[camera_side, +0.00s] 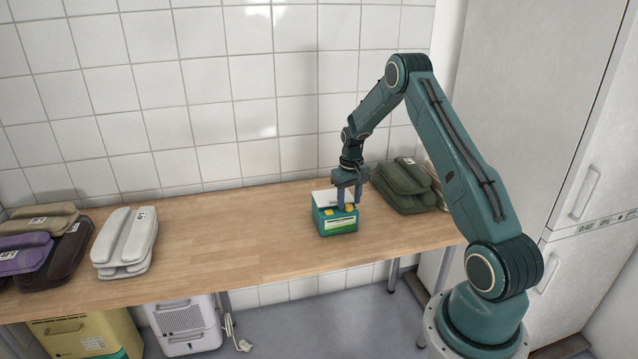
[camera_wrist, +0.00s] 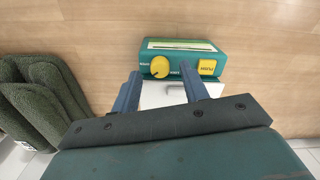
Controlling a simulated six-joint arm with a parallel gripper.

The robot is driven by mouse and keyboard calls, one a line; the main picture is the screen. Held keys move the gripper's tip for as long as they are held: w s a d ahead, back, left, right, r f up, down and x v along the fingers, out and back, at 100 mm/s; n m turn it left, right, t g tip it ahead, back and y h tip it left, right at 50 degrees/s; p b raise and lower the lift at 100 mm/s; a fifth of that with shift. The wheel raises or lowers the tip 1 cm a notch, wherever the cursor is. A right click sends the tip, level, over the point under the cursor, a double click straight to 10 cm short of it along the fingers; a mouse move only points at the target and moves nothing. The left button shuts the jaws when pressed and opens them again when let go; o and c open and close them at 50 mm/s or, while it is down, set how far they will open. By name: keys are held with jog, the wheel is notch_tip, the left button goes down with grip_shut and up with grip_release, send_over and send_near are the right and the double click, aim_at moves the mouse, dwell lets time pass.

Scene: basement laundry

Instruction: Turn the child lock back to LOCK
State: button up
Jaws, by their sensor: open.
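A small teal box (camera_side: 338,223) with a white top panel stands on the wooden bench in the side view. It also shows in the wrist view (camera_wrist: 183,50). On it are a round yellow knob (camera_wrist: 160,67) and a square yellow button (camera_wrist: 207,67). A dark mark on the knob points to the lower left in the wrist view. Small labels flank the knob, too small to read surely. My gripper (camera_side: 347,204) is open over the box. In the wrist view its fingers (camera_wrist: 160,75) stand either side of the knob; I cannot tell whether they touch it.
Dark green folded textiles (camera_side: 402,187) lie right of the box. A pale grey bundle (camera_side: 126,241) and other bundles (camera_side: 40,250) lie at the left of the bench (camera_side: 240,235). The bench between is clear. A tiled wall (camera_side: 220,100) stands behind.

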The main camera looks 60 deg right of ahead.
aim_at(346, 205)
notch_tip(346, 205, up, 13)
jog(key=shift+f, duration=0.15)
dwell(0.4)
jog(key=shift+c, duration=1.3)
jog(key=m, duration=0.5)
jog(key=shift+w+a+m+g, duration=0.25)
jog(key=shift+w+m+g, duration=0.05)
jog(key=shift+w+m, duration=0.1)
jog(key=shift+f, duration=0.2)
jog(key=f, duration=1.3)
jog(key=shift+s+d+f, duration=0.2)
jog(key=shift+s+f, duration=0.05)
jog(key=shift+s, duration=0.1)
grip_shut()
